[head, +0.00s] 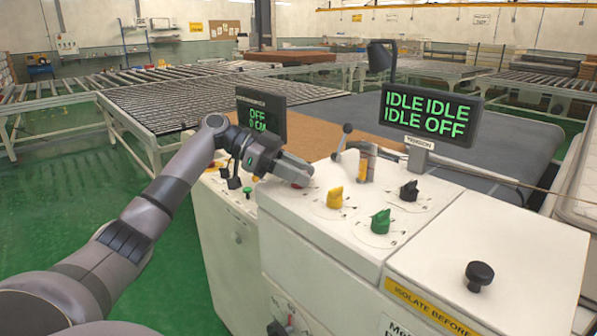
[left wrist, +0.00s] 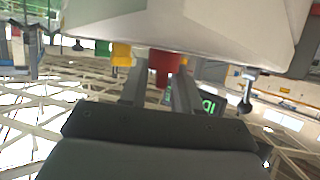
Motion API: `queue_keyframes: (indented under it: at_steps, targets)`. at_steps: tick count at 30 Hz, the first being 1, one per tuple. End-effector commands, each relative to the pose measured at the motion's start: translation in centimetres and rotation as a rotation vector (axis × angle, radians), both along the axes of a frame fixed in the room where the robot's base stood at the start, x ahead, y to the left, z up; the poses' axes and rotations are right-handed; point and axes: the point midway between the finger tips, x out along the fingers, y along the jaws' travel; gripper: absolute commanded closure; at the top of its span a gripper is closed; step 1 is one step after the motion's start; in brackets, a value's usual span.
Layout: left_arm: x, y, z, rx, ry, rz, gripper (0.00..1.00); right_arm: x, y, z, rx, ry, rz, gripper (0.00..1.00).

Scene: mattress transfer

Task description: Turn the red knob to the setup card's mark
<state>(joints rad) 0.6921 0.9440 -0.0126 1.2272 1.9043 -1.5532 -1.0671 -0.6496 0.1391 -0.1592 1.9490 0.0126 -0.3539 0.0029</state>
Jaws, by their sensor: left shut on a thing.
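The red knob (head: 297,185) is on the top panel of the white console, mostly hidden by my left gripper (head: 301,172) in the head view. In the left wrist view the red knob (left wrist: 163,66) shows between the two fingers of my left gripper (left wrist: 158,88), which is shut on it. That view looks upside down, with the white panel at the top. I cannot make out the knob's pointer or dial marks, and I cannot pick out a setup card for certain. My right gripper is not in view.
Yellow (head: 334,198), green (head: 381,221) and black (head: 409,191) knobs stand close by on the panel. A lever (head: 345,136) rises behind. A black knob (head: 480,273) stands nearer, at right.

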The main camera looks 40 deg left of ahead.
Motion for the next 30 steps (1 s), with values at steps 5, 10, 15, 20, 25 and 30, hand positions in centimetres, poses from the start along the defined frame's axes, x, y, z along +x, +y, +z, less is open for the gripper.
queue_keyframes:
  at_steps: [5, 10, 15, 20, 25, 30]
  targets:
    - [-0.1, -0.1, -0.5, 0.006, 0.014, -0.004, 0.43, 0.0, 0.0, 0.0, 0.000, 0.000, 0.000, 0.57]
    - [-0.1, 0.0, -0.3, 0.003, 0.009, -0.002, 0.43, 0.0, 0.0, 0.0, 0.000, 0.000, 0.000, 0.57]
    - [-0.2, 0.3, -0.1, 0.003, 0.005, 0.000, 0.43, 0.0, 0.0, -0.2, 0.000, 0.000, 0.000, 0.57]
    - [-1.2, 2.1, 0.5, 0.003, 0.005, 0.002, 0.43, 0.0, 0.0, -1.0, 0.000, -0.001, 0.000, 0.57]
    - [-2.5, 4.3, 1.6, 0.003, 0.007, 0.002, 0.43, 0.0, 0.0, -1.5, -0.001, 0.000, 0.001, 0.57]
    - [-3.2, 5.5, 2.3, 0.003, 0.008, -0.001, 0.43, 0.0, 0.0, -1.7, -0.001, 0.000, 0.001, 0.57]
